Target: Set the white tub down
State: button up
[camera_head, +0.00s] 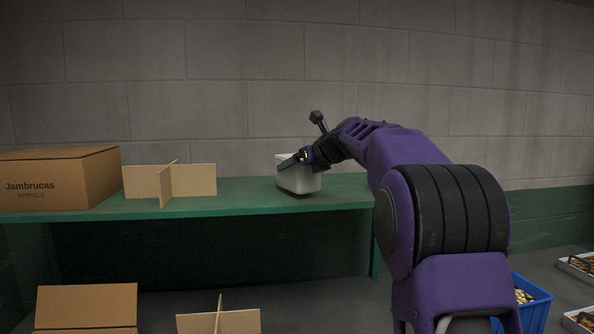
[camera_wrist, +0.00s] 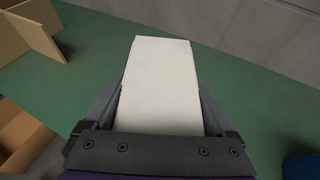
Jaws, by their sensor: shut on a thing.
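The white tub (camera_head: 300,179) is at the right part of the green shelf (camera_head: 235,192), close to its front edge. My gripper (camera_head: 300,157) reaches in from the right and is shut on the tub near its top. In the wrist view the tub (camera_wrist: 160,75) fills the space between my two fingers (camera_wrist: 160,110), its pale face towards the camera. The green shelf top (camera_wrist: 235,85) shows around it. I cannot tell whether the tub's base touches the shelf or hangs just above it.
A cardboard divider (camera_head: 170,182) stands left of the tub, with a closed Jambrucas box (camera_head: 70,178) farther left. Below are an open box (camera_head: 86,305) and another divider (camera_head: 219,319). A blue bin (camera_head: 535,305) stands low at right. Shelf between divider and tub is clear.

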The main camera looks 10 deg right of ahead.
jog(key=shift+f, duration=0.55)
jog(key=shift+f, duration=0.1)
jog(key=o, duration=1.3)
jog(key=b+v, duration=0.1)
jog(key=v, duration=1.1)
